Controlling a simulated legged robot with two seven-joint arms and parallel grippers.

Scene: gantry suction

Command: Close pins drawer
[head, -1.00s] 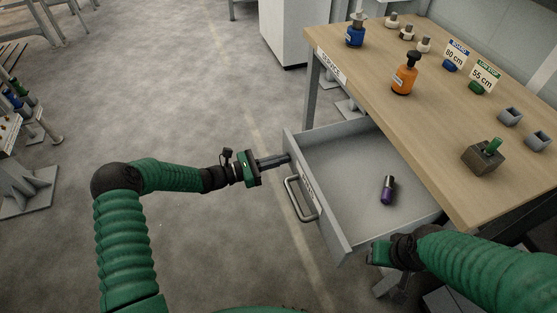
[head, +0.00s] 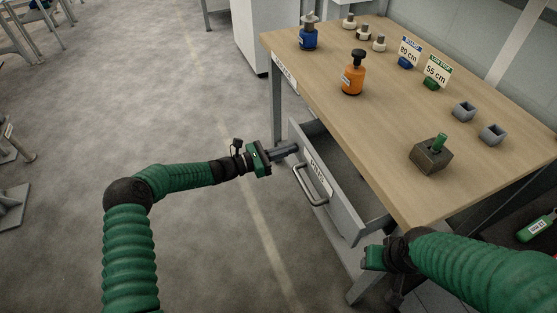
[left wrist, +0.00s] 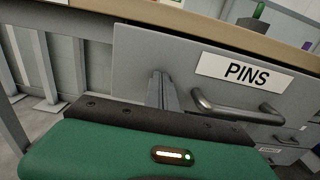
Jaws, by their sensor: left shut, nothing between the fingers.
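The handle also shows in the head view (head: 311,187). My left gripper (head: 295,149) is shut and empty, its fingertips at the drawer front, left of the handle. The fingers also show in the left wrist view (left wrist: 162,90). My right gripper (head: 373,256) is near the drawer's right end; its fingers are hidden.
The workbench top (head: 385,125) holds a blue bottle (head: 308,37), an orange bottle (head: 352,78), signs, small grey bins (head: 464,111) and a dark block with a green peg (head: 432,155). Another labelled drawer (left wrist: 275,150) is below.

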